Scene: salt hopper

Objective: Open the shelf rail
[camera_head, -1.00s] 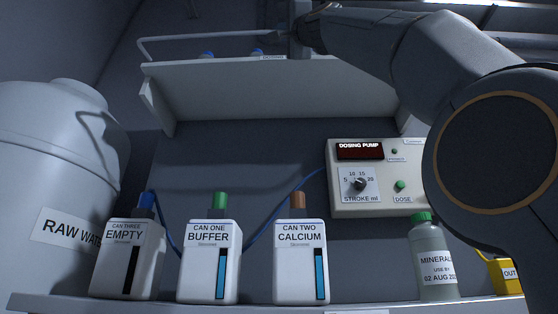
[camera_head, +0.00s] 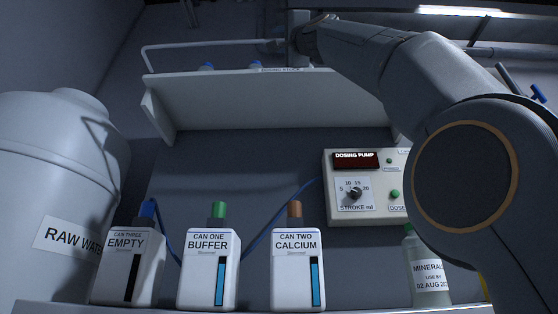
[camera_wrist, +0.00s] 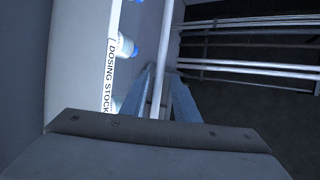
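The shelf rail (camera_head: 205,44) is a thin white bar along the front of the white wall shelf (camera_head: 260,100), standing above its board. My gripper (camera_head: 290,45) is at the right part of the rail in the head view, small and dim there. In the wrist view the rail (camera_wrist: 162,50) runs between the two blue-grey fingers of my gripper (camera_wrist: 161,75). The fingers are close on both sides of the bar; whether they touch it is not clear. Blue-capped bottles (camera_wrist: 126,45) stand on the shelf behind a DOSING STOCK label (camera_wrist: 111,75).
Below the shelf stand can three (camera_head: 125,270), can one (camera_head: 207,275), can two (camera_head: 297,275) and a mineral bottle (camera_head: 428,280). A dosing pump (camera_head: 365,210) hangs on the wall. A large raw water tank (camera_head: 50,170) fills the left. Pipes (camera_wrist: 250,68) run beyond the rail.

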